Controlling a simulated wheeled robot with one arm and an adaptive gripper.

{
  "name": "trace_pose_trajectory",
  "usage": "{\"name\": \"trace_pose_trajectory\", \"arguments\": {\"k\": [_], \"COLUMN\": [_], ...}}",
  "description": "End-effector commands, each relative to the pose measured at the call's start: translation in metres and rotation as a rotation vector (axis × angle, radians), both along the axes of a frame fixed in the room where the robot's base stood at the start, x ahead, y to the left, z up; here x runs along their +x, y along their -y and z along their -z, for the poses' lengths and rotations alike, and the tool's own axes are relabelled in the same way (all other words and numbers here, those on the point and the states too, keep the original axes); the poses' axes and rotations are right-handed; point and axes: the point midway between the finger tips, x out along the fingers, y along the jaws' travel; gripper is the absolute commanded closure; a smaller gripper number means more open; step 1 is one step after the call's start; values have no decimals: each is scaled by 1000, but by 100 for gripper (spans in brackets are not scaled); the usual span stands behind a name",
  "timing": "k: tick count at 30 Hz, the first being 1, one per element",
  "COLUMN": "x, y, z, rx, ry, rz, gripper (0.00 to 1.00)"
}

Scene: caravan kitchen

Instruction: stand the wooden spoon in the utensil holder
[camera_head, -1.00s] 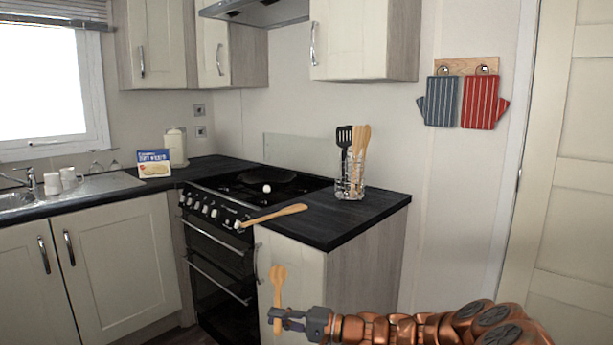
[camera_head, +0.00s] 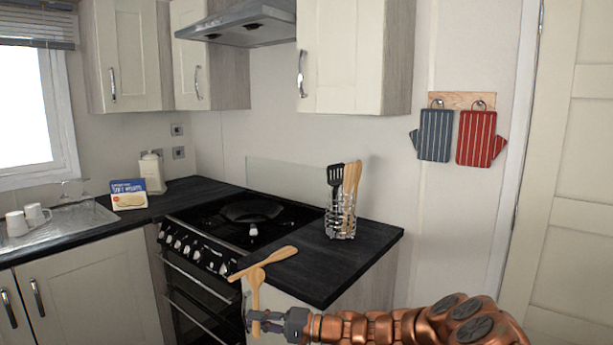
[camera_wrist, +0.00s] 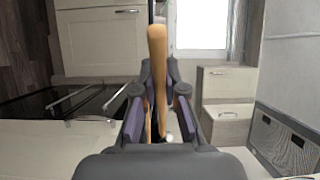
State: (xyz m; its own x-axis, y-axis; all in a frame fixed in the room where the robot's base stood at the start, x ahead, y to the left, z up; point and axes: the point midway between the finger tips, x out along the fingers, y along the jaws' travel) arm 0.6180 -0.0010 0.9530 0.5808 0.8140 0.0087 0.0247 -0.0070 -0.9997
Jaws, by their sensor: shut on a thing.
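A wooden spoon (camera_head: 257,291) stands nearly upright in my gripper (camera_head: 268,322), which is shut on its lower part, in front of the counter cabinet. The head of the spoon overlaps a second wooden utensil (camera_head: 272,258) lying across the counter's front edge. In the wrist view the held spoon (camera_wrist: 158,55) rises between the two fingers of my gripper (camera_wrist: 158,90). The utensil holder (camera_head: 341,222), an open wire cup, stands upright on the dark counter, above and right of my gripper in the picture. It holds a black slotted turner (camera_head: 336,174) and wooden utensils (camera_head: 352,180).
The dark counter (camera_head: 340,262) has free room in front of the holder. The black stove (camera_head: 215,215) is left of it, with a pan (camera_head: 251,211) on top. Wall cabinets (camera_head: 357,55) hang above. Oven mitts (camera_head: 435,135) hang on the right wall.

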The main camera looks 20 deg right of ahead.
Motion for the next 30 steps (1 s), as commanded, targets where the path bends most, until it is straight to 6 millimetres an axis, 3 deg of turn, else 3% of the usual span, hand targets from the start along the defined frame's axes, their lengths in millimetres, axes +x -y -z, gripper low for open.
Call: {"name": "trace_pose_trajectory", "arguments": {"k": [1,18,30], "x": [0,0,0], "y": [0,1,1], "z": [-23,-143,-193], "rx": [0,0,0], "ry": [0,0,0], "rz": [1,2,2], "gripper": [100,100,100]}}
